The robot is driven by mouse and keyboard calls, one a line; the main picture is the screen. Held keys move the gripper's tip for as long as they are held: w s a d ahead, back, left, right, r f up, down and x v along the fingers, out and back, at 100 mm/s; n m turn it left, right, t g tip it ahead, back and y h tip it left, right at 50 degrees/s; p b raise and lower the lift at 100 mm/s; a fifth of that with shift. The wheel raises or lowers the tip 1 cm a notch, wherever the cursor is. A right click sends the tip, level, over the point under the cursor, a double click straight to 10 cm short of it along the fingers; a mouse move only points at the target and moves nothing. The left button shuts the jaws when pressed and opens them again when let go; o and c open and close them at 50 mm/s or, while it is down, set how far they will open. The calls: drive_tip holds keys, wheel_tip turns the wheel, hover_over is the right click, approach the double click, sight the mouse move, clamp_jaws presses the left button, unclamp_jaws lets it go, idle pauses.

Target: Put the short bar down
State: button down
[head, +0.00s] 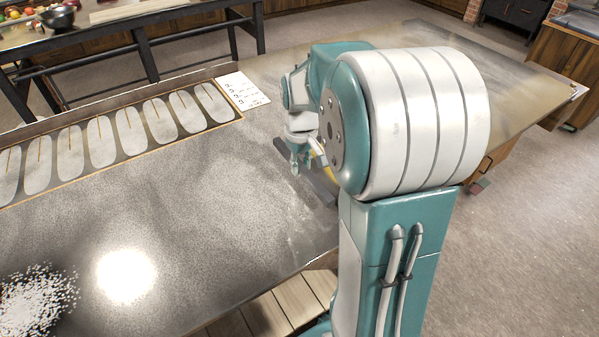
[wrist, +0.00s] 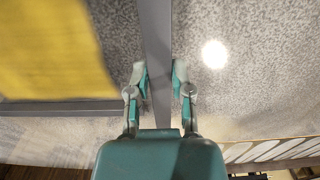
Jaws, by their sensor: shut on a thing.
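The short bar (head: 318,187) is long, narrow and dark grey. In the head view it runs slantwise past my gripper (head: 301,168), low over the grey worktop; I cannot tell if it touches the worktop. In the wrist view the bar (wrist: 156,35) runs from the top edge down between the two fingers of my gripper (wrist: 159,75), which is shut on it. My arm hides part of the area around the bar in the head view.
A yellow thing (wrist: 50,50) lies left of the bar in the wrist view, with a dark strip (wrist: 60,107) below it. The worktop (head: 190,195) has a clear middle. A tray of oval pads (head: 130,130) and a white card (head: 243,90) lie at its far side, white grains (head: 35,300) at front left.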

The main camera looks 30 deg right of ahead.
sight(300, 181)
drive_tip(key=shift+w+d+f, duration=0.1)
drive_tip(key=shift+w+f, duration=0.1)
drive_tip(key=shift+f, duration=1.6)
drive_tip(key=shift+f, duration=0.1)
drive_tip(key=c, duration=0.5)
unclamp_jaws()
